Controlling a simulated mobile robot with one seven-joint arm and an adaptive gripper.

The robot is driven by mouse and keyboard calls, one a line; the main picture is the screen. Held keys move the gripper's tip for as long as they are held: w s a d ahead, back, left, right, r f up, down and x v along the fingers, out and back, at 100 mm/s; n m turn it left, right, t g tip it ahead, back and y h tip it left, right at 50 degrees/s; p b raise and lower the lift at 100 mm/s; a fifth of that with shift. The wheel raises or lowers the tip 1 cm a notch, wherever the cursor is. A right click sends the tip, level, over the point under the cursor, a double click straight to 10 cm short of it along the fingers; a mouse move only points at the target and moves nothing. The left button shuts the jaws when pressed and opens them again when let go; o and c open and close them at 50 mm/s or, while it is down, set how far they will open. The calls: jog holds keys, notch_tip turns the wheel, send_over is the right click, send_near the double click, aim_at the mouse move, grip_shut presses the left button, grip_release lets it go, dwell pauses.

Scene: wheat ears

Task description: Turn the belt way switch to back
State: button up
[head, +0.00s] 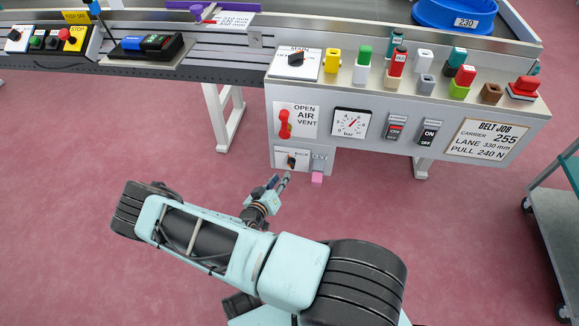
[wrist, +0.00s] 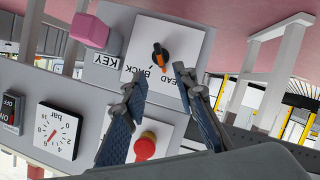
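The belt way switch is a dark knob with an orange part (wrist: 161,56) on a white plate lettered BACK, with a second word ending in EAD partly hidden by a finger. In the head view the same switch (head: 291,161) is low on the grey panel, just beyond my gripper (head: 280,180). Which word the knob points at I cannot tell for sure. In the wrist view, which is upside down, my gripper (wrist: 158,78) is open, its two blue-padded fingers apart and nothing between them. The knob shows just beyond the fingertips, apparently without contact.
A pink block (head: 317,178) beside a KEY label sits just right of the switch. A red air vent handle (head: 285,124), a pressure gauge (head: 351,122) and two rocker switches (head: 394,129) are above. A trolley (head: 555,210) stands right.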

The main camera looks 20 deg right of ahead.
aim_at(289, 165)
jog(key=b+x, duration=0.2)
jog(key=x, duration=0.6)
jog(key=shift+w+d+f, duration=0.2)
jog(key=shift+w+d, duration=0.05)
jog(key=shift+w, duration=0.05)
jog(key=shift+w+d+f+b, duration=0.1)
jog(key=shift+w+d+b, duration=0.2)
jog(key=shift+w, duration=0.05)
grip_shut()
